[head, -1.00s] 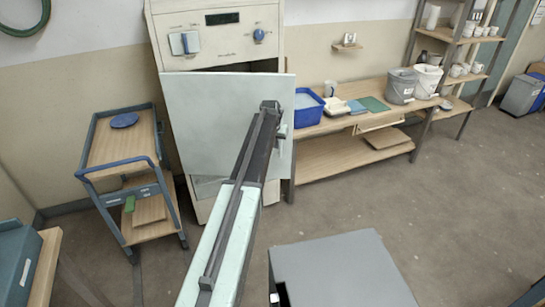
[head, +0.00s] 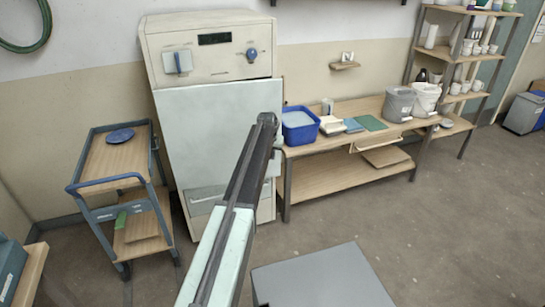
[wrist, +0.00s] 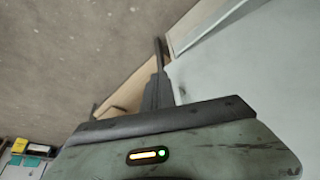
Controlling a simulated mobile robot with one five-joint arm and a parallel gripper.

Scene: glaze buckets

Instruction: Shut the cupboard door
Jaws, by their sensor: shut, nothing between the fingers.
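The tall cream cupboard (head: 262,212) stands against the wall, with a control panel on top. Its pale door (head: 205,130) lies flat or nearly flat over the front in the head view; no dark opening shows around it, but I cannot tell whether a slight gap is left. A large pale surface (wrist: 265,60), apparently the door, fills the right of the wrist view. My gripper (head: 268,121) is shut and empty at the door's right edge, seeming to touch or almost touch it. In the wrist view its dark fingers (wrist: 158,70) point past that surface. My arm hides the door's lower right part.
A blue-framed trolley (head: 112,185) stands left of the cupboard. A wooden workbench (head: 330,178) with a blue tub (head: 300,124) and grey bucket (head: 398,104) stands close on the right. A grey box top (head: 325,278) is in the foreground. Open floor lies to the right.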

